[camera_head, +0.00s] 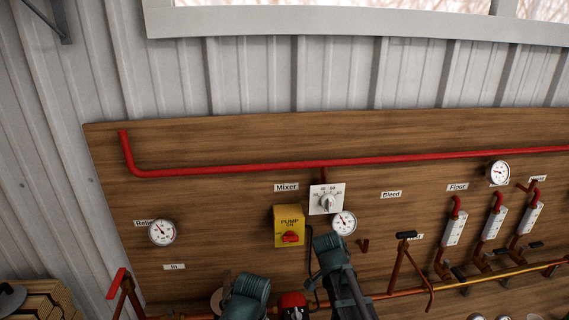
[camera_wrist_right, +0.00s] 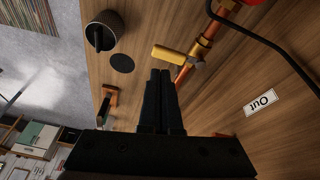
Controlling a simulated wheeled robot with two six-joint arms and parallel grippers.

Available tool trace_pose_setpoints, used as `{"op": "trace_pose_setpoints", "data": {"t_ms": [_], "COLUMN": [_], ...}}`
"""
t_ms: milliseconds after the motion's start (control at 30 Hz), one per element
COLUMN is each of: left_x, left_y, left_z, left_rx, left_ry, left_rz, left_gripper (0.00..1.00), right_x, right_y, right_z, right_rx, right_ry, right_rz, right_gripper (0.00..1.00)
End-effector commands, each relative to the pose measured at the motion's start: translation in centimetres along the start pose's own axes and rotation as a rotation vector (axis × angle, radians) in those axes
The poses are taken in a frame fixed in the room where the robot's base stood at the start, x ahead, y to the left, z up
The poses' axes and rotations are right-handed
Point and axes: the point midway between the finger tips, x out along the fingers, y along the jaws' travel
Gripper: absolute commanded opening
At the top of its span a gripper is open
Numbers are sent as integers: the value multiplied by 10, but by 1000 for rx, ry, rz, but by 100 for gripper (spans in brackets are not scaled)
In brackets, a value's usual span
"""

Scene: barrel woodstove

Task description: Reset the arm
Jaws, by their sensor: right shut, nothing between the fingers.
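My right gripper (camera_wrist_right: 160,75) shows in the right wrist view. Its two black fingers are together with nothing between them. They point toward the wooden board (camera_wrist_right: 225,130), close to a yellow-handled valve (camera_wrist_right: 172,54) on a copper pipe; I cannot tell if they touch it. In the head view, teal and dark links of my arms rise from the bottom edge, in front of the board. The fingertips cannot be made out there. My left gripper does not show.
The board holds a yellow pump switch box (camera_head: 289,226), a white mixer dial (camera_head: 326,199), gauges (camera_head: 162,232), a red pipe (camera_head: 240,168) and several valves at right. The wrist view shows a black knob (camera_wrist_right: 103,32), an "Out" label (camera_wrist_right: 262,102) and a black cable.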

Motion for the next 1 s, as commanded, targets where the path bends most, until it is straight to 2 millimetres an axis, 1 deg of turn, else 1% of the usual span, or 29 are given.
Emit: {"op": "trace_pose_setpoints", "data": {"t_ms": [33, 167, 200, 300, 400, 500, 600, 700, 1000], "left_x": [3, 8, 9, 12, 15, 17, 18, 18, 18], "left_y": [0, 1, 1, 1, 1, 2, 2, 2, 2], "left_z": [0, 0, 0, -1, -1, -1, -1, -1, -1], "left_rx": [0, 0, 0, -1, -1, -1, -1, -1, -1], "left_ry": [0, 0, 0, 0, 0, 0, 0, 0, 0], "left_rz": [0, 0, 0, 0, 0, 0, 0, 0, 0], "left_gripper": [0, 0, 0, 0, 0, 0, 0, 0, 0], "right_x": [-1, -8, -10, -15, -19, -22, -25, -26, -27], "right_y": [7, 23, 29, 43, 57, 68, 76, 80, 80], "right_z": [18, 67, 82, 116, 143, 164, 176, 183, 184], "right_rx": [-109, -490, -614, -910, -1167, -1367, -1501, -1575, -1599], "right_ry": [-16, -64, -80, -112, -138, -156, -167, -172, -174], "right_rz": [-5, -29, -39, -68, -99, -128, -150, -161, -165], "right_gripper": [0, 0, 0, 0, 0, 0, 0, 0, 0]}}
